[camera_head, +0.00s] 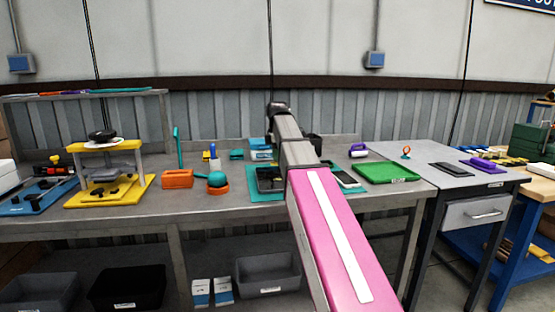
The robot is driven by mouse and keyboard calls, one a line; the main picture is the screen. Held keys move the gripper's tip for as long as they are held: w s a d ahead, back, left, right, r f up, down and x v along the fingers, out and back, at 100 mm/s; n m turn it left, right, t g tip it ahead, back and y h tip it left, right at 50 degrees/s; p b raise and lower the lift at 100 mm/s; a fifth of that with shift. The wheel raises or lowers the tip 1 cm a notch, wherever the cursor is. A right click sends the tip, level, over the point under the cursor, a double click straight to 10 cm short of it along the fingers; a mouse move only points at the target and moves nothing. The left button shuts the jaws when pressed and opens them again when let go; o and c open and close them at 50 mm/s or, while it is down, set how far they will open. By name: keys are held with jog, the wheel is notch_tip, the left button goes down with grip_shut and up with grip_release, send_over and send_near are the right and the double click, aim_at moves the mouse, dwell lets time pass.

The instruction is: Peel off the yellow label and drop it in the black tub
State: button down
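My arm reaches up from the bottom over the workbench (235,188) and ends in a dark part at the back. No fingers can be made out there, so I cannot tell whether my gripper is open or shut. A black tub (125,288) stands on the shelf under the bench, at the lower left. A small dark object (313,142) shows partly behind my arm on the bench; I cannot tell what it is. I cannot make out a yellow label. A blue and white item (261,150) stands at the back, left of my arm.
A yellow stand (110,180), orange holders (178,179) and a teal mat with a dark device (270,179) stand left of my arm. A green tray (387,173) lies to the right. Grey bins (267,275) and small white-blue cartons (201,292) are on the lower shelf.

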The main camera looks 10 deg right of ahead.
jog(key=shift+r, duration=0.85)
jog(key=shift+a, duration=0.1)
